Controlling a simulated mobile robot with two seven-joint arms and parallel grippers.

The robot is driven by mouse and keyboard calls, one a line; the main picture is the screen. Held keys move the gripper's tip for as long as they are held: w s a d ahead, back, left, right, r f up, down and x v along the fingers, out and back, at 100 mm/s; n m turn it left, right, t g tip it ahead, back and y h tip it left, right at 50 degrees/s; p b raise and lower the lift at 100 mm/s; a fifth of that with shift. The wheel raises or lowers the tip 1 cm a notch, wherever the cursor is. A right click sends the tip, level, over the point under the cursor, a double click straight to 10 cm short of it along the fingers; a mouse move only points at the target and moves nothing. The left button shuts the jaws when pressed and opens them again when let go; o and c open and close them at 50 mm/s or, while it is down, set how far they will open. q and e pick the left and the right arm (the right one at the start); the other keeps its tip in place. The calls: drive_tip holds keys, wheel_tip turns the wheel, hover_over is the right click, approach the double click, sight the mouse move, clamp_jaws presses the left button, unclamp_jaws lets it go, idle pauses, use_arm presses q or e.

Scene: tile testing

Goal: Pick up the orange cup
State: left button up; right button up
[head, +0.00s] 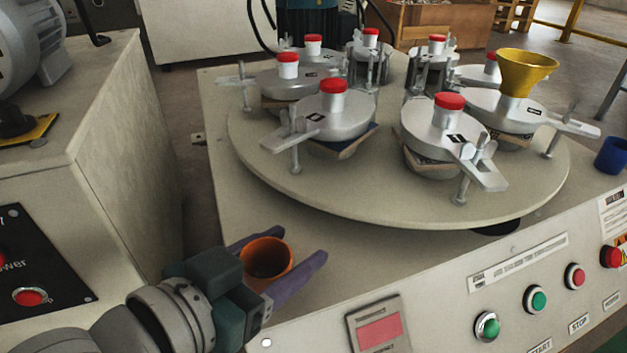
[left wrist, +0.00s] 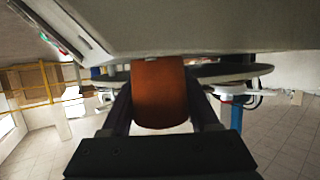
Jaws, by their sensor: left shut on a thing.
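The orange cup (head: 266,259) is at the front left of the machine's top in the head view, its open mouth facing up. My left gripper (head: 285,256) is shut on it, with one purple-grey finger on each side of its wall. In the left wrist view the cup (left wrist: 160,92) stands between the two dark fingers (left wrist: 160,108), close to the machine's surface. I cannot tell whether its base touches the surface. My right gripper is in neither view.
A round turntable (head: 400,205) carries several silver pots with red caps and a yellow funnel (head: 520,70). A blue cup (head: 611,155) stands at the right edge. The front panel has buttons (head: 487,326) and a small display (head: 380,328). A grey cabinet (head: 120,120) stands at left.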

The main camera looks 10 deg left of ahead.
use_arm(q)
drive_tip(key=c, duration=0.3)
drive_tip(key=shift+c, duration=0.2)
